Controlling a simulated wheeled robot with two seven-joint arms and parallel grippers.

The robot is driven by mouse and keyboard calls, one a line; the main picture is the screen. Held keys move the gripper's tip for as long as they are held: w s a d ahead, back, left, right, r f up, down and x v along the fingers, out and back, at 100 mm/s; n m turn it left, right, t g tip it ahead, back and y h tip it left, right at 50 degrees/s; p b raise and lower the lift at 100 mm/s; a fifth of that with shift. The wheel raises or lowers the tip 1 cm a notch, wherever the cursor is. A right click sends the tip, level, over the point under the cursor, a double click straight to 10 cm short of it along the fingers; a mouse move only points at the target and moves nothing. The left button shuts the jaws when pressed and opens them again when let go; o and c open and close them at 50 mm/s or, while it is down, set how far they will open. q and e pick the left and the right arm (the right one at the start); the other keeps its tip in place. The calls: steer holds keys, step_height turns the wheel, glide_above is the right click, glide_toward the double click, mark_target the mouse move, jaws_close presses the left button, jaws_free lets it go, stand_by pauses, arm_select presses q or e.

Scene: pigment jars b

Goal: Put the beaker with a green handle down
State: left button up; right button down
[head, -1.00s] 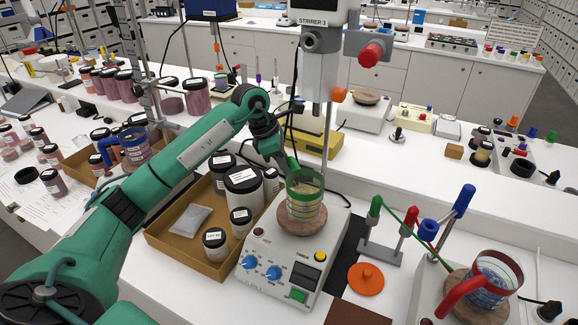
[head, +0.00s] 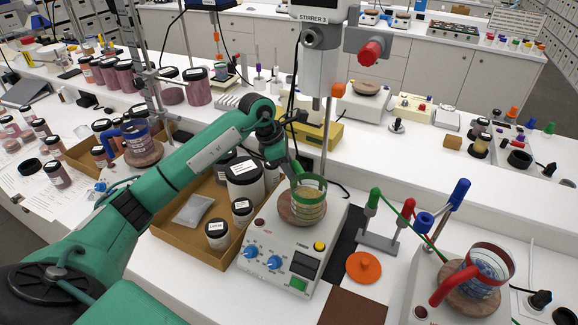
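The beaker with a green handle (head: 310,205) is clear, with a green band at its rim and yellowish contents. It is upright at the round brown top plate (head: 284,211) of the white stirrer (head: 268,279). I cannot tell whether its base touches the plate. My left gripper (head: 291,168) comes from the upper left and is shut on the green handle, which the dark fingers partly hide. My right gripper is out of view.
A cardboard tray (head: 181,246) with several jars stands left of the stirrer. The stirrer's metal post (head: 327,140) rises behind the beaker. An orange lid (head: 363,267) and a red-handled beaker (head: 484,270) are to the right.

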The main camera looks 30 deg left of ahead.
arm_select(q)
steer(key=shift+o, duration=0.5)
steer(key=shift+r, duration=0.1)
steer(key=b+v, duration=0.3)
steer(key=v, duration=0.9)
steer(key=shift+b, duration=0.3)
